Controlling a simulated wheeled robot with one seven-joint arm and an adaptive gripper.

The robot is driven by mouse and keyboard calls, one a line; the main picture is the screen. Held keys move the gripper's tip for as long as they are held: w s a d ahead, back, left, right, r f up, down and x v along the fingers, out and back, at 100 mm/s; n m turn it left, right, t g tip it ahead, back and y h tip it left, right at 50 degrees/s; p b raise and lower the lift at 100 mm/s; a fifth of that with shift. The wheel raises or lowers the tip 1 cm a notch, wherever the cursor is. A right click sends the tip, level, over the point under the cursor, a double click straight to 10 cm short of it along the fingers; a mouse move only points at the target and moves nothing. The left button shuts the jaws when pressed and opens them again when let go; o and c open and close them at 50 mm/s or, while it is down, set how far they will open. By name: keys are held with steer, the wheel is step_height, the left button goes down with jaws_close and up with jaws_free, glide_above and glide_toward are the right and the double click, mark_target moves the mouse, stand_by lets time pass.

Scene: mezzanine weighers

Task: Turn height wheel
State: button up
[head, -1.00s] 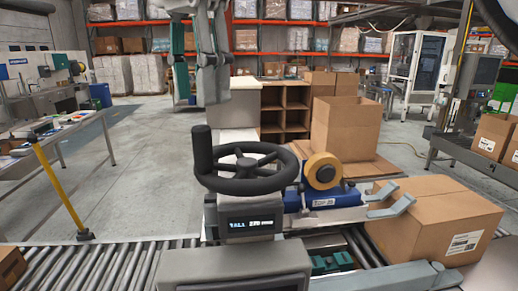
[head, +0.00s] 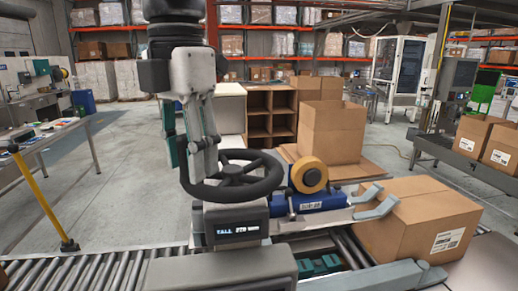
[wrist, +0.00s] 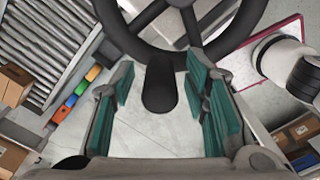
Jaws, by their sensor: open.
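The black height wheel (head: 236,180) lies roughly flat on top of a grey unit with a small lit display (head: 238,231). In the head view my gripper (head: 193,172) points down at the wheel's left side and hides the upright handle there. In the wrist view the dark handle (wrist: 160,88) stands between the two green-padded fingers of my gripper (wrist: 164,105), with a gap on both sides. The fingers are open. The wheel's rim and spokes (wrist: 178,42) show at the top of the wrist view.
A blue tape unit with a tan roll (head: 309,175) stands just right of the wheel. A closed carton (head: 420,222) sits right of it on the conveyor. Rollers (head: 90,272) run along the front left. A yellow post (head: 42,200) stands at left.

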jaws_close()
steer(key=w+m+p, duration=0.1)
steer(key=a+m, duration=0.1)
steer(key=m, duration=0.1)
steer(key=shift+w+p, duration=0.35)
steer(key=shift+w+a+m+p, duration=0.3)
steer(key=shift+w+m, duration=0.3)
steer(key=shift+m, duration=0.45)
steer(key=shift+w+a+m+p, duration=0.2)
steer(key=shift+w+m, duration=0.35)
steer(key=shift+m, duration=0.5)
jaws_free()
